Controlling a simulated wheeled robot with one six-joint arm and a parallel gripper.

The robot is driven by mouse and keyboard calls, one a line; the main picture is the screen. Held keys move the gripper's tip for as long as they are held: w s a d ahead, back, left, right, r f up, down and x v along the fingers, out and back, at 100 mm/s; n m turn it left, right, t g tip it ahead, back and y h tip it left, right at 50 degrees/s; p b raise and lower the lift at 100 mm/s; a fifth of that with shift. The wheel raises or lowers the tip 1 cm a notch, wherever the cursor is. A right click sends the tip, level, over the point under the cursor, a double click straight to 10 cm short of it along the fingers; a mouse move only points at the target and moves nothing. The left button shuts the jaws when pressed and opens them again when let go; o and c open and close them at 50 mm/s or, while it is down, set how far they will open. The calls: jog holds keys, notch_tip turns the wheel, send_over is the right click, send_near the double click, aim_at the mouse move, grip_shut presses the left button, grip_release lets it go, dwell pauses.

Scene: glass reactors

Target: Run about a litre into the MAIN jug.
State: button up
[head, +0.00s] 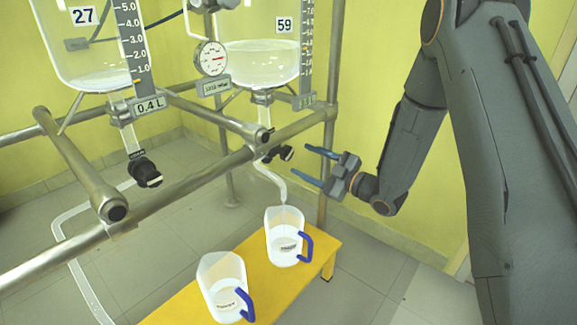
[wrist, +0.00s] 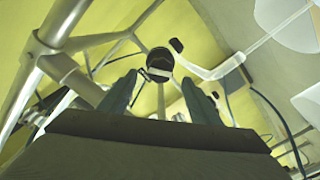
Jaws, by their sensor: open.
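Two clear jugs with blue handles stand upright on a yellow bench (head: 188,303): a right jug (head: 284,222) and a front left jug (head: 218,279). Their labels are too small to read surely, so I cannot tell which is MAIN. The right jug is under the bent outlet tube (head: 272,180) of reactor 59 (head: 258,62). A black valve knob (head: 281,153) is at that reactor's bottom outlet. My gripper (head: 301,160) is open and empty just right of the knob, its blue fingers pointing at it. In the wrist view a black knob (wrist: 160,58) shows between the fingertips.
Metal frame rails (head: 180,195) run close to the valves. A pressure gauge (head: 211,58) stands between the reactors.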

aim_at(290, 154)
jog(key=shift+f+n+b, duration=0.1)
jog(key=shift+n+b, duration=0.2)
jog(key=shift+b, duration=0.25)
jog(key=b+x, duration=0.1)
jog(key=x, duration=0.6)
jog(key=shift+w+a+b, duration=0.2)
jog(key=shift+a+b, duration=0.15)
jog(key=c, duration=1.1)
